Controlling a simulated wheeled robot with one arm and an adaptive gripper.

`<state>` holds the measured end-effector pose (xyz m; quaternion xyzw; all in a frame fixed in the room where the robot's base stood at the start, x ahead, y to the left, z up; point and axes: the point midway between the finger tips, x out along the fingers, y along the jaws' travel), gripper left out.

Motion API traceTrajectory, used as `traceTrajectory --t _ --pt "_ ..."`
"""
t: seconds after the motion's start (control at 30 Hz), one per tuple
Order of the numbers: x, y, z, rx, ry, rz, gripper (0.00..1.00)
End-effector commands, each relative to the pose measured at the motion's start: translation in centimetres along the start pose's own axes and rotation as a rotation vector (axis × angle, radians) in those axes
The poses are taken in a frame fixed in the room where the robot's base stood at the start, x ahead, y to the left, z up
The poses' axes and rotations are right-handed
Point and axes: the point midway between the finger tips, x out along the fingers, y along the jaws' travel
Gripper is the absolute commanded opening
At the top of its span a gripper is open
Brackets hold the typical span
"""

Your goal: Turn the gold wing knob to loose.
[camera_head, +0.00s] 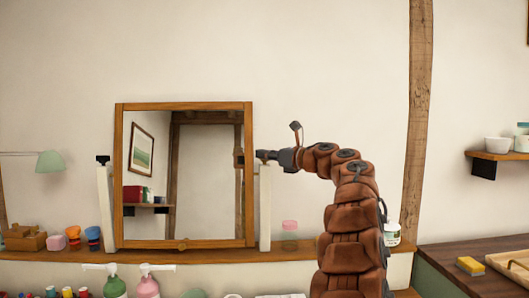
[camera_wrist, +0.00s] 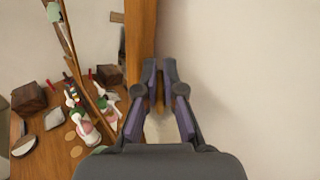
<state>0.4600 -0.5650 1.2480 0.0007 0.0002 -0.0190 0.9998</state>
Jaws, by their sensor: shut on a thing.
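A wood-framed mirror (camera_head: 250,190) stands on a shelf between two pale posts. The right post (camera_head: 265,210) has my gripper (camera_head: 272,155) at its top, reaching in from the right. In the wrist view my gripper (camera_wrist: 160,72) has its two fingers drawn close together at the wooden mirror frame (camera_wrist: 140,40), above the pale post. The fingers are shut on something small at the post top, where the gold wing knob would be. The fingertips hide the knob, so its angle cannot be seen.
Left of the gripper in the wrist view, small bottles and boxes crowd the shelf (camera_wrist: 60,160). In the head view a pink-lidded jar (camera_head: 289,230) stands right of the post, and a white bottle (camera_head: 392,234) stands behind my arm. The wall (camera_head: 330,70) above is clear.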

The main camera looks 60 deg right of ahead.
Motion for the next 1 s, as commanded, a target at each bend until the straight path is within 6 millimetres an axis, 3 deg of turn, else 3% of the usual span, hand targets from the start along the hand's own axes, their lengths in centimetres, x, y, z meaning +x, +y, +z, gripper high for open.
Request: traceTrajectory --t 0.87,1.0 --pt "-0.3 0.4 2.4 -0.008 -0.040 0.219 0.00" --pt "-0.4 0.5 2.0 -0.006 -0.037 0.223 0.12"
